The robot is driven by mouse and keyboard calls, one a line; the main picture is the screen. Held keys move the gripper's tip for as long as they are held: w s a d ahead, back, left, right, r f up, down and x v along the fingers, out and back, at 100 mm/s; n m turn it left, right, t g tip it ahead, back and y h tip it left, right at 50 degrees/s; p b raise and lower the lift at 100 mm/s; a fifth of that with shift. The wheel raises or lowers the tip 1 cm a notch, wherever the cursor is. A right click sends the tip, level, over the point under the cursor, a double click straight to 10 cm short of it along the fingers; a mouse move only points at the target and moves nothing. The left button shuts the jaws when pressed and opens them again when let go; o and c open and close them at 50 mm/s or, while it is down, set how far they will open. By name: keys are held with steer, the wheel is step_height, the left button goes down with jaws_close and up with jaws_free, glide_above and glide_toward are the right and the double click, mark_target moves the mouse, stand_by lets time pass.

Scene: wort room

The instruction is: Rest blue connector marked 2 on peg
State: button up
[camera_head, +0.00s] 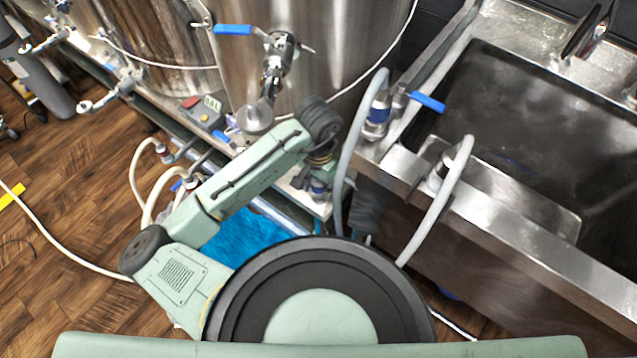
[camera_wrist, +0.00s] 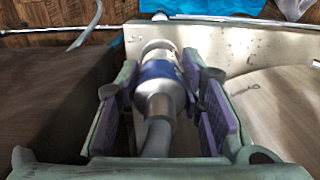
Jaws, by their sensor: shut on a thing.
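A silver connector with a blue band (camera_wrist: 158,70) sits between the purple-padded fingers of my gripper (camera_wrist: 160,80) in the wrist view. My gripper is shut on it, and a grey hose runs from it toward the camera. I cannot read a number on the band. In the head view my gripper (camera_head: 318,178) is mostly hidden under my wrist, beside the steel tank and left of the sink. I cannot make out which post is the peg.
A blue-banded connector (camera_head: 377,112) on a grey hose stands at the sink's (camera_head: 540,130) left corner, by a blue-handled valve (camera_head: 427,102). More hoses and connectors (camera_head: 165,152) are at left. A steel tank (camera_head: 300,60) stands behind. A blue sheet (camera_head: 245,238) lies low below my arm.

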steer(key=shift+f+b, duration=1)
steer(key=shift+f, duration=0.3)
steer(key=o, duration=1.4)
steer(key=shift+c, duration=0.2)
steer(key=shift+r, duration=0.1)
